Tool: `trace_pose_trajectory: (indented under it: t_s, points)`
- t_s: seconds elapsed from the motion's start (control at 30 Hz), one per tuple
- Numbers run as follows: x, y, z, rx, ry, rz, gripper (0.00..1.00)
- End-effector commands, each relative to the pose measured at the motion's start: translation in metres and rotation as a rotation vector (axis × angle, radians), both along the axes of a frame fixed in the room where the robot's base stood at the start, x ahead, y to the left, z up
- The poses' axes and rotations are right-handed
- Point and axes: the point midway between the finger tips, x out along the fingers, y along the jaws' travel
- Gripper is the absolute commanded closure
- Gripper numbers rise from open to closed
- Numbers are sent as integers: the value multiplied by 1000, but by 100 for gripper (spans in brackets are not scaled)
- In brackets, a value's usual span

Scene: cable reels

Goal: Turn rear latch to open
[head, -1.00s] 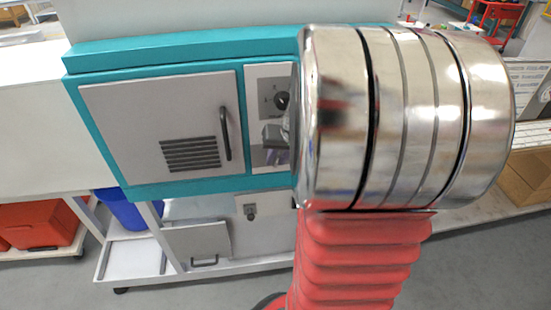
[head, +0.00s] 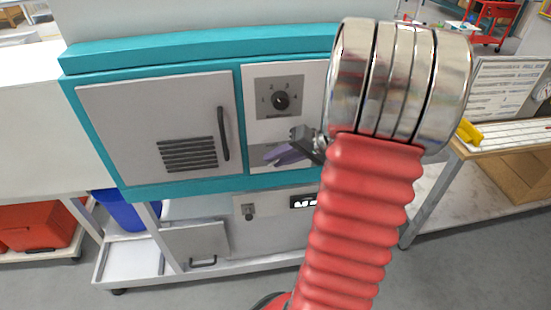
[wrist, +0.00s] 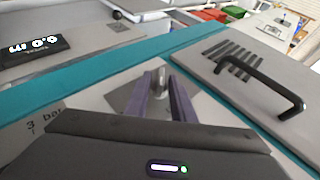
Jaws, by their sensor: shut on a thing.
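A small metal latch (wrist: 161,76) stands up from a grey plate (wrist: 122,97) in the wrist view. My gripper (wrist: 161,88) has its two purple fingers on either side of the latch and is shut on it. In the head view my gripper (head: 274,157) is in front of the lower part of the white control panel (head: 310,125), below the dial. It hides the latch there, so I cannot tell the latch's angle from that view.
A grey door (head: 110,130) with a black handle (head: 223,133) and a vent is left of the panel, in a teal cabinet frame (head: 180,47). A numbered dial (head: 281,100) is above my gripper. A lit display (head: 304,202) is below. A bench (head: 510,140) stands at the right.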

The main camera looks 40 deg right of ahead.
Motion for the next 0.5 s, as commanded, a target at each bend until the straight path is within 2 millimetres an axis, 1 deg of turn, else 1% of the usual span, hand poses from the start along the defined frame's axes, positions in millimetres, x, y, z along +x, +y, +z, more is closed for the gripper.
trace_pose_trajectory:
  t_s: [0.5]
  points:
    - [-2,-4,-9,368,-248,-2,100]
